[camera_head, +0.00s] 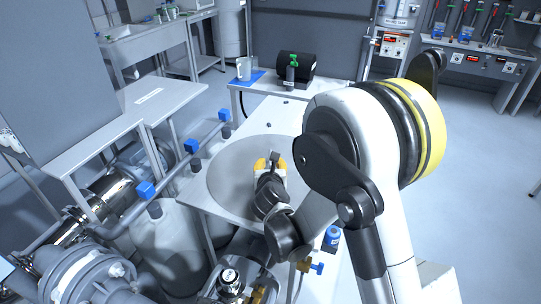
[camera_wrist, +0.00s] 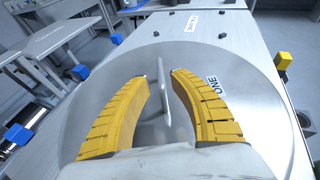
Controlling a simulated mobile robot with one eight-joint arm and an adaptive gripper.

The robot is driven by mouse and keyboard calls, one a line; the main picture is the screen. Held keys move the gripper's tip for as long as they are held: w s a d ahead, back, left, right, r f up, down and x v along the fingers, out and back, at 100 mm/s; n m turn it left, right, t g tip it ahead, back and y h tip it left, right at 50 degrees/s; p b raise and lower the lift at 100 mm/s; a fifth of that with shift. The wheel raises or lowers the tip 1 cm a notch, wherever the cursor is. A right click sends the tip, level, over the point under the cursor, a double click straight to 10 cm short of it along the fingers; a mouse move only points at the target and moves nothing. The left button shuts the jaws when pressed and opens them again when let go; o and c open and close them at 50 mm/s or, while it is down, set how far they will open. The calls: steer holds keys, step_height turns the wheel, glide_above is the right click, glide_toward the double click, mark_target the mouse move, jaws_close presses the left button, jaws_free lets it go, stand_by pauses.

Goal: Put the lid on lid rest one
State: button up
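A large round grey metal disc, which looks like the lid (camera_head: 228,180), lies flat on a pale metal top. A thin upright grey plate, like a handle (camera_wrist: 163,100), stands near its middle. A label reading "ONE" (camera_wrist: 217,85) shows on the disc, right of the handle. My gripper (camera_head: 271,164) is low over the disc. In the wrist view its two yellow fingers (camera_wrist: 159,76) are apart, one on each side of the handle, with visible gaps. I cannot make out which surface is lid rest one.
A white label (camera_wrist: 192,22) and small dark pegs (camera_wrist: 222,36) are on the top beyond the disc. Blue-handled valves (camera_head: 191,146) and pipes line the left. A blue mat (camera_head: 250,77) with a mug and a black cylinder (camera_head: 297,66) stand behind. Open floor lies right.

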steer(key=s+d+r+m+g+h+p, duration=0.1)
steer(key=s+d+r+m+g, duration=0.1)
steer(key=s+d+r+m, duration=0.55)
steer(key=s+d+r+m+g+h, duration=0.15)
steer(key=s+d+r+m, duration=0.35)
steer(key=s+d+m, duration=0.55)
steer(key=s+d+m+g+y, duration=0.2)
steer(key=s+d+m+g, duration=0.1)
steer(key=s+m, duration=1.2)
steer(key=m, duration=0.3)
steer(key=shift+d+r+m, duration=0.2)
steer(key=shift+r+m, duration=0.1)
steer(key=shift+m, duration=0.1)
steer(key=shift+g, duration=0.25)
